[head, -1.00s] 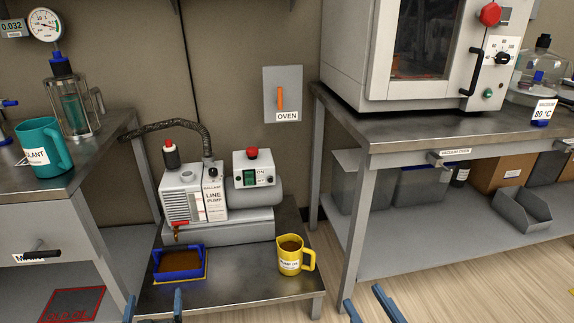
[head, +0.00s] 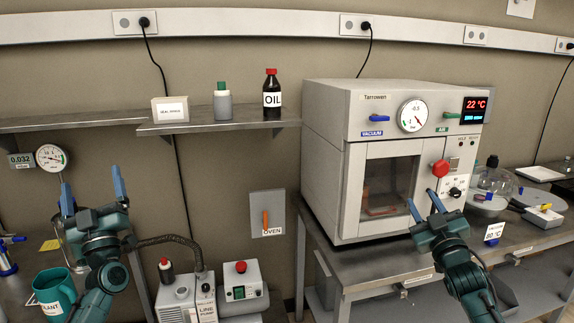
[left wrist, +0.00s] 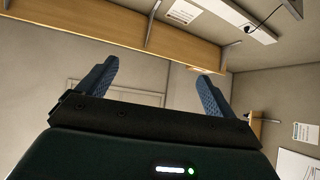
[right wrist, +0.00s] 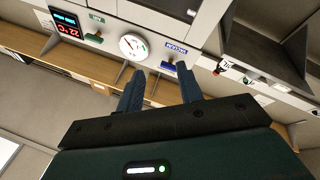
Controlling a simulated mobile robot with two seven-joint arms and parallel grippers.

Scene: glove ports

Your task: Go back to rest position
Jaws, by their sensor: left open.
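My left gripper (head: 92,190) is raised at the left of the head view, fingers pointing up, in front of the wall and the glass vessel. It is open and empty; its spread fingers show in the left wrist view (left wrist: 158,85). My right gripper (head: 424,204) is raised in front of the vacuum oven (head: 330,130), fingers up. Its fingers stand apart with nothing between them in the right wrist view (right wrist: 160,90). Both grippers touch nothing that I can see.
The line pump (head: 190,298) stands low between my arms. The oven stands on a bench (head: 375,262).

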